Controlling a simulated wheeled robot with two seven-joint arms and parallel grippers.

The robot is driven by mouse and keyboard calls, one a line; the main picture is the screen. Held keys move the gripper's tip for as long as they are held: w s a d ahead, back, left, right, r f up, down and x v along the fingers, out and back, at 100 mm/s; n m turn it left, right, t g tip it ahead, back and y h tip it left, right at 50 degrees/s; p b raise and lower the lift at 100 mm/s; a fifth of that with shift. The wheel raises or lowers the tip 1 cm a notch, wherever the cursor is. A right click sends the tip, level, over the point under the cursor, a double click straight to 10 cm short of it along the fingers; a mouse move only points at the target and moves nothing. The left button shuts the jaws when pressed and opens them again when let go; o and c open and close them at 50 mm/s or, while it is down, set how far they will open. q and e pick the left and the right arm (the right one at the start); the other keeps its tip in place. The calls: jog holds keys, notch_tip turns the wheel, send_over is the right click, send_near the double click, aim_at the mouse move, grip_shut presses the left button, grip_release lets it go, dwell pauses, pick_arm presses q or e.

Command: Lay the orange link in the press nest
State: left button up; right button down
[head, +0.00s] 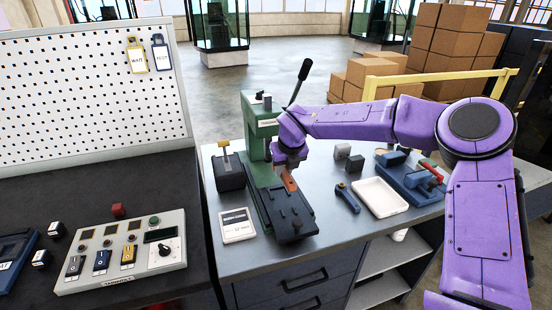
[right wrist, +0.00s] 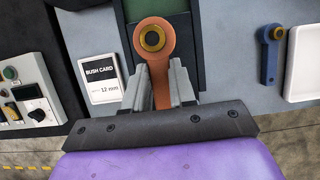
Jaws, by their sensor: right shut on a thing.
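The orange link (head: 290,183) is in my right gripper (head: 289,168), above the press bed. In the right wrist view the link (right wrist: 158,70) lies between the two grey fingers of my right gripper (right wrist: 164,92), which are shut on its shank. Its round eye with a yellow ring and dark centre points away from the gripper. The green press (head: 262,128) has a raised black lever (head: 299,82) and a dark bed (head: 284,208) below the link. The nest is not clear, and I cannot tell whether the link touches the bed. My left gripper is not in view.
A bush card (head: 237,225) marked 12 mm lies left of the bed. A blue link (head: 347,197) and a white tray (head: 380,197) lie to the right, with a blue fixture (head: 412,180) beyond. A black block with a yellow-topped handle (head: 229,172) stands left of the press.

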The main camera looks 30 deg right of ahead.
aim_at(286, 174)
jog(key=shift+w+a, duration=0.1)
jog(key=shift+w, duration=0.2)
jog(key=shift+a, duration=0.1)
jog(key=shift+s+f+b, duration=0.35)
jog(key=shift+s+b, duration=0.1)
jog(key=shift+b, duration=0.1)
jog(key=shift+s+f+b, duration=0.1)
jog(key=shift+f+b, duration=0.2)
jog(key=b+x, duration=0.1)
jog(key=x, duration=0.1)
jog(key=shift+s+f+b, duration=0.1)
jog(key=shift+f+b, duration=0.3)
notch_tip(286, 174, down, 2)
jog(key=shift+s+b, duration=0.15)
jog(key=shift+b, duration=0.75)
jog(key=shift+f+b, duration=1.4)
jog(key=shift+f, duration=0.55)
jog(key=shift+f, duration=0.2)
